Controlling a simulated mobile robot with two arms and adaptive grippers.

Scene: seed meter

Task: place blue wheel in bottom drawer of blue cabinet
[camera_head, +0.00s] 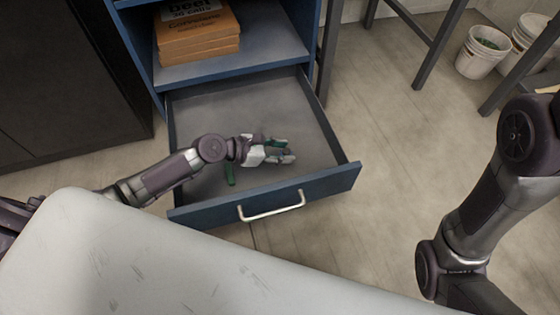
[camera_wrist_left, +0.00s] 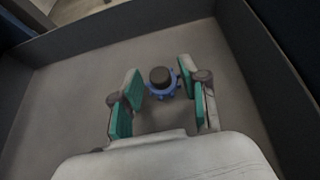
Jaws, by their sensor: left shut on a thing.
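The blue wheel (camera_wrist_left: 162,87), with a dark round hub, is between the fingers of my left gripper (camera_wrist_left: 160,80) in the left wrist view. The gripper is shut on it. In the head view my left gripper (camera_head: 280,150) is over the inside of the open bottom drawer (camera_head: 330,181) of the blue cabinet (camera_head: 250,72). The wheel cannot be made out clearly there. The grey drawer floor shows around and below the gripper in the wrist view. I cannot tell whether the wheel touches it. My right gripper is out of view.
Orange-brown boxes (camera_head: 197,30) sit on the cabinet shelf above the drawer. A dark cabinet (camera_head: 65,85) stands at left. A grey metal frame (camera_head: 430,50) and white buckets (camera_head: 481,55) stand at right.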

